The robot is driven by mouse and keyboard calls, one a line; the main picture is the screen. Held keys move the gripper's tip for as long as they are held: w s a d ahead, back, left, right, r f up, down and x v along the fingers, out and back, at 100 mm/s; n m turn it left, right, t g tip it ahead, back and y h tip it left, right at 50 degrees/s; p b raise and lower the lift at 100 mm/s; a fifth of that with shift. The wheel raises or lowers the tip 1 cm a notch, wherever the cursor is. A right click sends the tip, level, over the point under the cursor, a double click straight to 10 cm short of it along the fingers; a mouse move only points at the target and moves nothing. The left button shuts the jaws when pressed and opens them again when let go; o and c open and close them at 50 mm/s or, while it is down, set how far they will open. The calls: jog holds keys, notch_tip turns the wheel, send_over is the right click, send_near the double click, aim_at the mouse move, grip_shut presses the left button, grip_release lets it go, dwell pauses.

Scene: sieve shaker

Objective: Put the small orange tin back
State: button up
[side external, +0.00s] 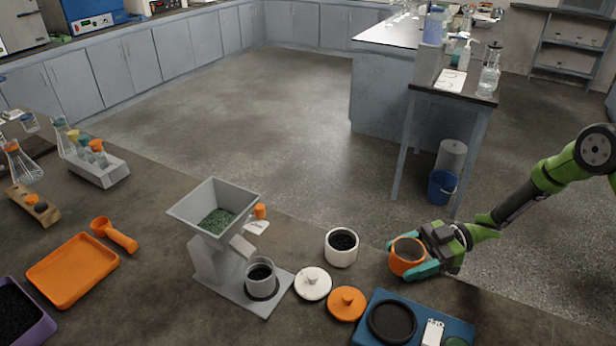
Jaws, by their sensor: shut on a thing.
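The small orange tin (407,252) is open at the top and upright, and looks empty from here. My gripper (411,262) is shut on the tin from the right, with its teal fingers on either side. I cannot tell whether the tin touches the bench or is held just above it. An orange lid with a knob (347,303) lies on the bench to the lower left of the tin. A white tin (341,247) with dark grains stands left of it, and a white lid (313,283) lies in front of that.
A grey sieve shaker (217,250) with green grains in its hopper and a cup (261,280) at its foot stands left. A blue base (378,338) with a black ring (392,321) lies at the front. An orange tray (73,269) and scoop (115,234) lie far left.

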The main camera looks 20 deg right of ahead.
aim_at(393, 264)
jog(key=a, duration=0.4)
jog(key=shift+a, duration=0.4)
jog(key=shift+d+f, duration=0.1)
jog(key=shift+f, duration=0.15)
jog(key=shift+f, duration=0.15)
jog(key=o, duration=1.1)
